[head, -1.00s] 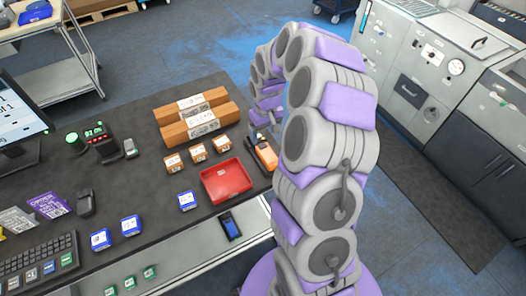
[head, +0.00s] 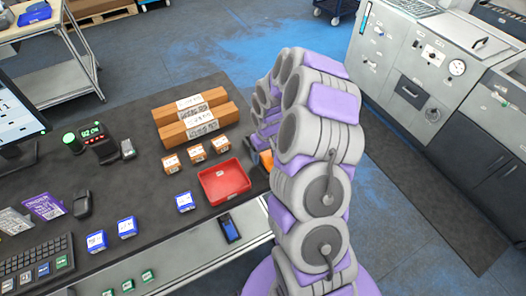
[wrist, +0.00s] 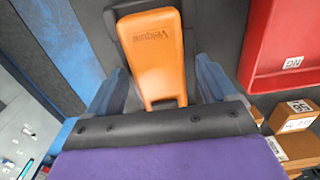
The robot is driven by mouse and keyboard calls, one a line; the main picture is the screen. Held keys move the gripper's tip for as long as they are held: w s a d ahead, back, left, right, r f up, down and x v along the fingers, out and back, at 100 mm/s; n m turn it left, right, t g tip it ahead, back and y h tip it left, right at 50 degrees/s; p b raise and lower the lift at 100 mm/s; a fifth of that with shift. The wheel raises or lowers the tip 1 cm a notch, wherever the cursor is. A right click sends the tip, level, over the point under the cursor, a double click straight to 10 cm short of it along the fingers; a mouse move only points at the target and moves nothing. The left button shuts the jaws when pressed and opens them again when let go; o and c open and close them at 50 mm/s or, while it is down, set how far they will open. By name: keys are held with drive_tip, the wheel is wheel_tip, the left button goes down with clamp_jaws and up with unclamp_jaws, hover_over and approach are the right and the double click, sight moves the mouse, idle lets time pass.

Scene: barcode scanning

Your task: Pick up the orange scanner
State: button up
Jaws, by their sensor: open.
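The orange scanner (wrist: 155,55) lies on the dark table, and the wrist view shows its orange body with dark lettering. In the head view only a small part of the scanner (head: 266,160) shows beside the red tray, the rest hidden behind my arm. My gripper (wrist: 165,85) is open, with one blue finger on each side of the scanner's narrower end. I cannot tell whether the fingers touch it. In the head view my gripper is mostly hidden by my arm.
A red tray (head: 243,192) sits close beside the scanner. Small orange boxes (head: 196,152) and long brown boxes (head: 222,118) stand behind it on the table (head: 150,245). A dark handheld device (head: 229,228) lies on the lower shelf in front.

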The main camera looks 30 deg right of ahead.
drive_tip(key=shift+c, duration=0.3)
drive_tip(key=c, duration=1.2)
drive_tip(key=shift+o, duration=0.2)
drive_tip(key=shift+r, duration=0.1)
